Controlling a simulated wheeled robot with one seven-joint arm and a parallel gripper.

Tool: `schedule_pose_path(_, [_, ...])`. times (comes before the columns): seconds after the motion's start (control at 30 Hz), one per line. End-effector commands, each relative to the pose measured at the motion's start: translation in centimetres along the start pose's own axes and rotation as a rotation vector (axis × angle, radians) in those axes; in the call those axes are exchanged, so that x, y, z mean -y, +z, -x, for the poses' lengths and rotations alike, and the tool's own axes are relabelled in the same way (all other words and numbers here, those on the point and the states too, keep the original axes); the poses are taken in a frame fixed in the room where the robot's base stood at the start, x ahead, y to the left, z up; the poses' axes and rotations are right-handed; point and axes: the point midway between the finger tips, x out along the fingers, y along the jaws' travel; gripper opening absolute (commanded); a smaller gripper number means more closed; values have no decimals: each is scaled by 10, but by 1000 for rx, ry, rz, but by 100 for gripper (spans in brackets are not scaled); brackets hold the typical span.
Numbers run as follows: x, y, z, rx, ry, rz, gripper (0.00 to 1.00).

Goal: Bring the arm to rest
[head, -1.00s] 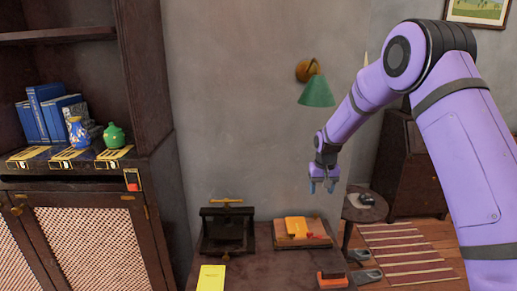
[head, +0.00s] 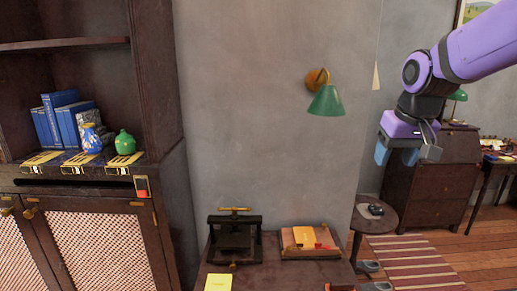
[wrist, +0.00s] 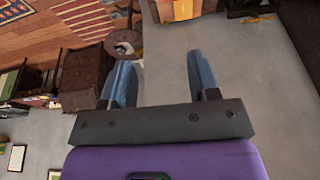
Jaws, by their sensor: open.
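My gripper (head: 405,153) hangs at the right of the head view at the end of my purple arm. It is in front of the wall and the dark wooden desk, above the small round table. In the wrist view my gripper (wrist: 160,78) shows two blue fingers spread apart with nothing between them. The gripper touches nothing that I can see.
A low table (head: 275,276) bears a black press (head: 235,240) and a wooden tray (head: 310,253). A green wall lamp (head: 326,101) is left of my gripper. A shelf cabinet (head: 160,90) with a green teapot (head: 125,143) stands at the left. A round table (head: 372,222) is at the right.

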Motion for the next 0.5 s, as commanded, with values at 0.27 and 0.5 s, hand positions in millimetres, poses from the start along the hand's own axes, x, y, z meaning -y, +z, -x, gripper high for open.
schedule_pose_path(0.27, [-8,77,46,-70,3,3,55])
schedule_pose_path(0.5, [-13,144,65,-125,8,6,55])
